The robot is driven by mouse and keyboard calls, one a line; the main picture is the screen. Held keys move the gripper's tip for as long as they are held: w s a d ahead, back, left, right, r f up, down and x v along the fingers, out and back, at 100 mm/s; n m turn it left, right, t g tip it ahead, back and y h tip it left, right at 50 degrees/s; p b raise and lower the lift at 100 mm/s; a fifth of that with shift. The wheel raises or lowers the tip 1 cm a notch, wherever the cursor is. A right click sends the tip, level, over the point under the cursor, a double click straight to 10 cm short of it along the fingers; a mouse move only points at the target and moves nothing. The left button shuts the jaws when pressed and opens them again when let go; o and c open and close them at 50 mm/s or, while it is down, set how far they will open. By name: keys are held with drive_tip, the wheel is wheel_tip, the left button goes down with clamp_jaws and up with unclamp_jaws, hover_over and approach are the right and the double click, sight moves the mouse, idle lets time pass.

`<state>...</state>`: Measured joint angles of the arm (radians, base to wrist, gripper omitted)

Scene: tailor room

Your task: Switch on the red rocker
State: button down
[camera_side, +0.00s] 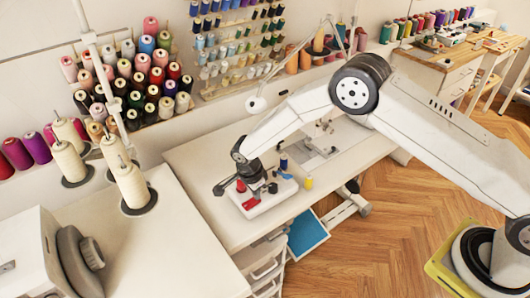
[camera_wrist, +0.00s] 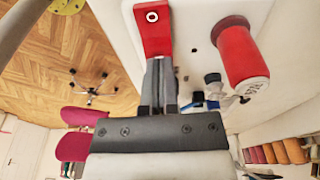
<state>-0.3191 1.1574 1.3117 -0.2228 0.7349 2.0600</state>
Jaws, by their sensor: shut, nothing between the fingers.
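The red rocker (camera_wrist: 152,28) sits on a white base and has a small round mark near its far end in the wrist view. In the side view a red part (camera_side: 249,204) shows on the white base (camera_side: 262,208), close to my gripper. My gripper (camera_wrist: 158,62) is shut and empty. Its fingertips are at the near end of the rocker in the wrist view; I cannot tell if they touch it. In the side view the fingertips are hard to make out against the dark wrist.
A red cylinder (camera_wrist: 242,58) stands right of the rocker in the wrist view, close to my fingers. Small blue and dark parts lie behind the fingers. A blue spool (camera_side: 283,161) and a yellow one (camera_side: 308,183) stand near the base. The left tabletop (camera_side: 196,170) is clear.

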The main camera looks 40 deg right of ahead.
drive_tip(key=shift+d+f, duration=0.1)
drive_tip(key=shift+f, duration=0.2)
drive_tip(key=shift+a+r, duration=0.1)
drive_tip(key=shift+a, duration=0.1)
idle(0.3)
drive_tip(key=shift+a+r, duration=0.25)
drive_tip(key=shift+a, duration=0.2)
idle(0.4)
wheel_tip(320, 180, up, 14)
drive_tip(key=d, duration=0.2)
idle(0.6)
